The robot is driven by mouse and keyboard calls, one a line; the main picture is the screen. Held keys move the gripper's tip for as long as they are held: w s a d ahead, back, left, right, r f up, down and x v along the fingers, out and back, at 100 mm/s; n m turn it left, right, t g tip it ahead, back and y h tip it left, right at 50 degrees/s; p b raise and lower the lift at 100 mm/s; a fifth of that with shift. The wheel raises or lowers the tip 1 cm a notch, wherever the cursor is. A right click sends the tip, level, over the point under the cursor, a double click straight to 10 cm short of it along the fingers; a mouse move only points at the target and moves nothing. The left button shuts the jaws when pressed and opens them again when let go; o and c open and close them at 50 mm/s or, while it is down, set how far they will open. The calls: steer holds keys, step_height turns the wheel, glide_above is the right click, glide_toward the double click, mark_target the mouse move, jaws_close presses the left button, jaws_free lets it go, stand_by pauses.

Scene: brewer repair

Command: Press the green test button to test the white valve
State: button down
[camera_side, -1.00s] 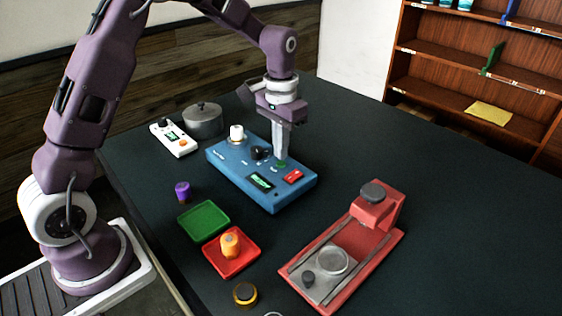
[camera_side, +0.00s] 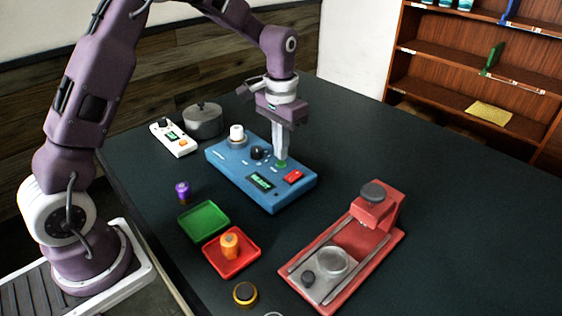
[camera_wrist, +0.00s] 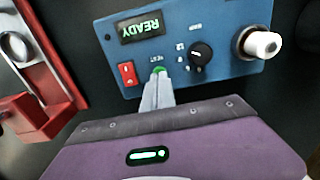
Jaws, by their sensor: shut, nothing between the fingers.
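The blue test box (camera_side: 225,169) stands on the dark table. The white valve (camera_side: 236,132) sits upright in its socket at the box's far left corner; it also shows in the wrist view (camera_wrist: 262,44). The green test button (camera_wrist: 159,70) is partly hidden by my fingertips in the wrist view; its edge shows in the side view (camera_side: 281,164). My gripper (camera_side: 281,156) points down, shut and empty, with its tips at the button. I cannot tell whether they touch it. The display (camera_wrist: 141,27) reads READY.
A red rocker switch (camera_side: 293,176) and a black knob (camera_side: 257,153) sit close by on the box. A red brewer (camera_side: 380,243) stands to the right. Green (camera_side: 188,225) and red (camera_side: 256,258) trays, a purple valve (camera_side: 183,191) and a white meter (camera_side: 180,150) lie left.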

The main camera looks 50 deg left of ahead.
mark_target(281, 163)
steer(key=shift+f, duration=0.1)
steer(key=shift+f, duration=0.85)
steer(key=shift+r, duration=2.2)
step_height(281, 163, up, 6)
